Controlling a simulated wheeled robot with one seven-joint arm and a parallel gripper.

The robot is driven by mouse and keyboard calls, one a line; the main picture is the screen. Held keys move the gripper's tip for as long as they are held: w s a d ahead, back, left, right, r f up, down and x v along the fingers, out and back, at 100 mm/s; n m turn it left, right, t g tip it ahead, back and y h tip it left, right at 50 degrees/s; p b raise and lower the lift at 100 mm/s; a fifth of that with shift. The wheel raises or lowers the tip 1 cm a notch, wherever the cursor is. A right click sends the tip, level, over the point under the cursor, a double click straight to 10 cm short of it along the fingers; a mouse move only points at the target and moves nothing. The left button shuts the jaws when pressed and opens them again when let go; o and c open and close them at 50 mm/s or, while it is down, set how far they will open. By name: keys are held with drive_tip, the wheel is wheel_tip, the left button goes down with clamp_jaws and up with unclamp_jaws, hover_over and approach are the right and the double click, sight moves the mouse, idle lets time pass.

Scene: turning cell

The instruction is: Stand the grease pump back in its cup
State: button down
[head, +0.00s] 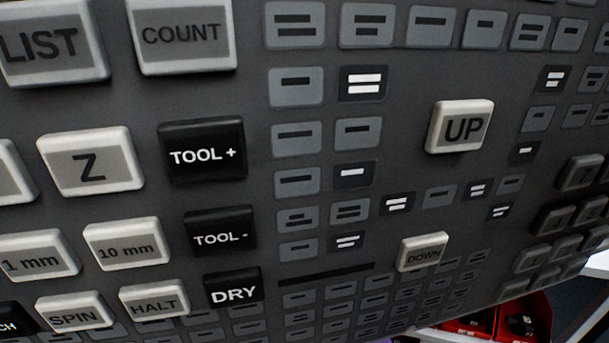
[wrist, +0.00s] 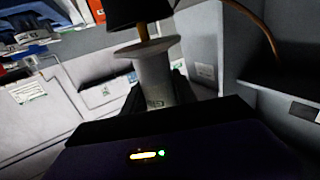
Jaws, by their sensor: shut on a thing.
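In the wrist view a pale grey, flanged cylinder (wrist: 153,72) with a small label stands out beyond my gripper (wrist: 158,94); I take it to be the grease pump. A short brass-coloured rod joins its top to a dark tapered piece cut off by the upper edge. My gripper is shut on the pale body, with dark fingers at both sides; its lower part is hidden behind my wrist. I cannot make out the cup in either view. The head view shows neither my gripper nor the pump.
A machine key panel (head: 330,230) fills most of the head view, very close. Red bins (head: 515,322) show at its lower right. In the wrist view, pale cabinet fronts (wrist: 40,100) stand at left, shelves with coloured items at upper left, and a brown hose (wrist: 258,32) at upper right.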

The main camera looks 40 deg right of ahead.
drive_tip(key=shift+f, duration=0.6)
drive_tip(key=shift+f, duration=0.15)
drive_tip(key=c, duration=1)
unclamp_jaws()
drive_tip(key=shift+o, duration=0.2)
